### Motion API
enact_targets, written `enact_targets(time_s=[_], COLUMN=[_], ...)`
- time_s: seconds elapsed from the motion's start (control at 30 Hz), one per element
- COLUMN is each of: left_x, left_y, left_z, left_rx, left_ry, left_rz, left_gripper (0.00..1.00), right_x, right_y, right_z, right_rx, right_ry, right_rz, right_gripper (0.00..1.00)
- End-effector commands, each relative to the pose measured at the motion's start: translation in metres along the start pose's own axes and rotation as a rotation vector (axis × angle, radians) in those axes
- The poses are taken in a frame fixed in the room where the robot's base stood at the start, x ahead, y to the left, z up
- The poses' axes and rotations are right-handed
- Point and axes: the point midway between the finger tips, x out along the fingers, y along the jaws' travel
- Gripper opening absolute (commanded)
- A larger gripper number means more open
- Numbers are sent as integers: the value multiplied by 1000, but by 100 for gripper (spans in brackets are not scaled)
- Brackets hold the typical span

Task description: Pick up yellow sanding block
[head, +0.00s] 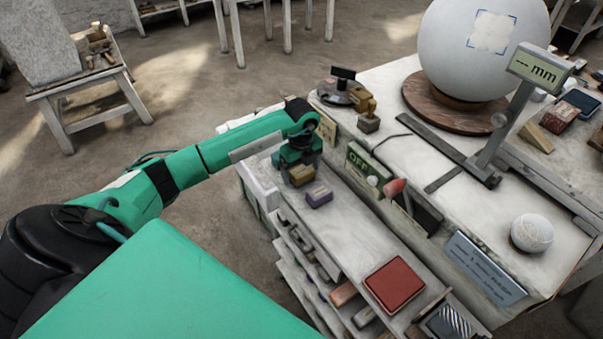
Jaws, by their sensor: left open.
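The yellow sanding block (302,177) shows in the head view on the white shelf, left of centre. My green left arm reaches in from the left, and its left gripper (297,168) points down right at the block. The gripper is open. Its fingers are small and dark here, and I cannot tell whether they touch the block. The gripper hides the far part of the block. My right gripper is not in view.
A purple block (319,196) lies close in front of the yellow one. A red pad (394,284) lies further forward. A large white sphere (470,45) and a small one (532,233) stand on top.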

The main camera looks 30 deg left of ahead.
Motion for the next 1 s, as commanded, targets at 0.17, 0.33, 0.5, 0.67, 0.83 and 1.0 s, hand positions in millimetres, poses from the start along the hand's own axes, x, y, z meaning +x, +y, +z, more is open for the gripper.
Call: enact_targets(time_s=[0.17, 0.33, 0.5, 0.67, 0.83, 1.0], left_x=[0, 0, 0, -2, -15, -46], left_y=[0, 0, 0, 0, -1, -2], left_z=[0, 0, 0, 0, 1, 1], left_rx=[0, 0, 0, 0, 1, 1], left_ry=[0, 0, 0, 0, -1, -3], left_rz=[0, 0, 0, 0, -3, -6], left_gripper=[69, 36, 36, 35, 35, 35], right_x=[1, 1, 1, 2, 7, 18], right_y=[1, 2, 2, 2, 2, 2], right_z=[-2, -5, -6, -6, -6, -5], right_rx=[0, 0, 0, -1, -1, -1], right_ry=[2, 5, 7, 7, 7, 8], right_rz=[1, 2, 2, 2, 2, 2], right_gripper=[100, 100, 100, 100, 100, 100])
